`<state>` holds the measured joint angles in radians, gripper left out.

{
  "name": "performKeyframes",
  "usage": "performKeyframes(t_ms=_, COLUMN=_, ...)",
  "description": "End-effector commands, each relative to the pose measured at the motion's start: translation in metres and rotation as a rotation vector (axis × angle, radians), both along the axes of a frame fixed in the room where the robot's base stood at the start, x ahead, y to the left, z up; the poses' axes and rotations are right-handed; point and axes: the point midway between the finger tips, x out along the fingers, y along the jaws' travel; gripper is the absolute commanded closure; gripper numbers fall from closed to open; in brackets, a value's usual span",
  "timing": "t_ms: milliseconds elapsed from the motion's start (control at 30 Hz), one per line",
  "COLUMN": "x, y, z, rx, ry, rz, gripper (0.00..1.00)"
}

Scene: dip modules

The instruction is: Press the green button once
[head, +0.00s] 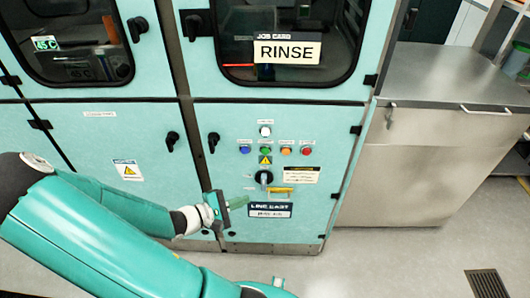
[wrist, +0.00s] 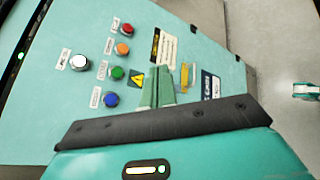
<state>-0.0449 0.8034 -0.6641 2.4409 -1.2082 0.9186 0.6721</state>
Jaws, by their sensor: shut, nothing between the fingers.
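The green button (head: 265,150) is in a row on the teal cabinet front, between a blue button (head: 245,149) and an orange button (head: 286,151). In the wrist view the green button (wrist: 117,73) shows whole, left of my fingers. My gripper (head: 242,201) is in front of the panel, lower and to the left of the green button in the head view. Its green fingers (wrist: 157,88) are together and empty. They appear apart from the button; the exact gap to the panel cannot be told.
A red button (head: 306,151) ends the row, with a white button (head: 265,131) above. Below are a black rotary knob (head: 264,177) and a yellow handle (head: 281,190). Black door handles (head: 213,141) stick out at left. A steel cabinet (head: 425,150) stands right; floor in front is clear.

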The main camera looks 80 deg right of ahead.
Motion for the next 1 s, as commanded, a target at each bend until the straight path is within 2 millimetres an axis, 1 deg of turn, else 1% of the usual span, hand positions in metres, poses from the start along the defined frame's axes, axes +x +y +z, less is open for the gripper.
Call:
performKeyframes(t_ms=33, x=-0.011, y=-0.011, z=0.001, rx=-0.031, ry=0.070, rz=0.020, gripper=1.00)
performKeyframes(t_ms=100, x=-0.021, y=-0.026, z=0.004, rx=-0.071, ry=0.150, rz=0.053, gripper=1.00)
performKeyframes(t_ms=200, x=-0.032, y=-0.045, z=0.010, rx=-0.115, ry=0.253, rz=0.102, gripper=1.00)
performKeyframes(t_ms=333, x=-0.040, y=-0.060, z=0.017, rx=-0.151, ry=0.343, rz=0.150, gripper=1.00)
performKeyframes(t_ms=500, x=-0.043, y=-0.068, z=0.021, rx=-0.166, ry=0.386, rz=0.175, gripper=1.00)
performKeyframes(t_ms=867, x=-0.042, y=-0.069, z=0.021, rx=-0.166, ry=0.385, rz=0.174, gripper=1.00)
performKeyframes(t_ms=1000, x=-0.040, y=-0.078, z=0.021, rx=-0.166, ry=0.384, rz=0.173, gripper=1.00)
